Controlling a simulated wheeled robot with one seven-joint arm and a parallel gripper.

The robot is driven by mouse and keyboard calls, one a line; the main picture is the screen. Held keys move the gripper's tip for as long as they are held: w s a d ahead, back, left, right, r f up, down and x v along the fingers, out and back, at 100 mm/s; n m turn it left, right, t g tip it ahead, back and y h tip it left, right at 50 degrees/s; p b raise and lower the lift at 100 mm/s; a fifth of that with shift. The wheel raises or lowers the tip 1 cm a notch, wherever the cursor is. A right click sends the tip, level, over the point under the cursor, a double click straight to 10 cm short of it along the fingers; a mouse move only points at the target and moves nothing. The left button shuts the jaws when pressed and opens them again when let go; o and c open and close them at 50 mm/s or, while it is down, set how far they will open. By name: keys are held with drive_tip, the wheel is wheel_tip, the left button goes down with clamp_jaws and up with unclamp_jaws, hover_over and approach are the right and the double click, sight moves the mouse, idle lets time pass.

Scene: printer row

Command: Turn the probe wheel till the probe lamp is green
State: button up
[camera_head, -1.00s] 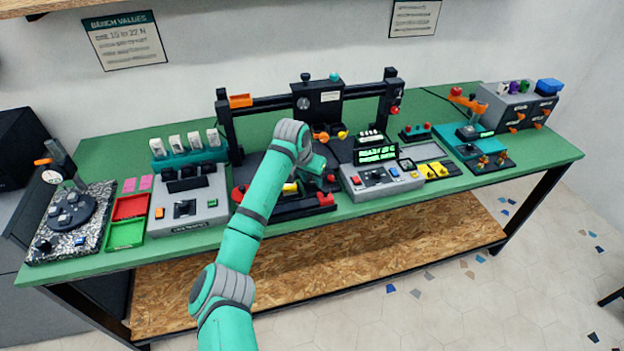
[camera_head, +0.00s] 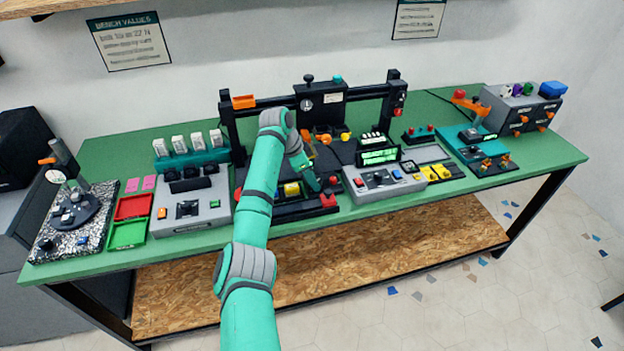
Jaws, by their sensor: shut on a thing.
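The printer (camera_head: 310,103) stands mid-bench, with a black gantry over a dark bed. My gripper (camera_head: 316,184) points down at the front of the bed, between a yellow part (camera_head: 291,189) and a red part (camera_head: 328,200). It is shut on a small part there, apparently the probe wheel, which the fingers and arm hide. I cannot make out the probe lamp or its colour. A display (camera_head: 378,157) with green text, too small to read surely, stands right of the gripper.
A grey control box (camera_head: 188,207) and red and green trays (camera_head: 127,233) stand to the left. A grey console (camera_head: 384,182) is close on the right of my gripper. The gantry's right post (camera_head: 388,105) rises behind.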

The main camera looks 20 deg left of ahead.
drive_tip(key=shift+r, duration=0.1)
idle(0.3)
drive_tip(key=o, duration=1)
drive_tip(key=shift+o, duration=0.2)
drive_tip(key=v, duration=1)
drive_tip(key=shift+a+r, duration=0.2)
drive_tip(key=shift+r, duration=0.15)
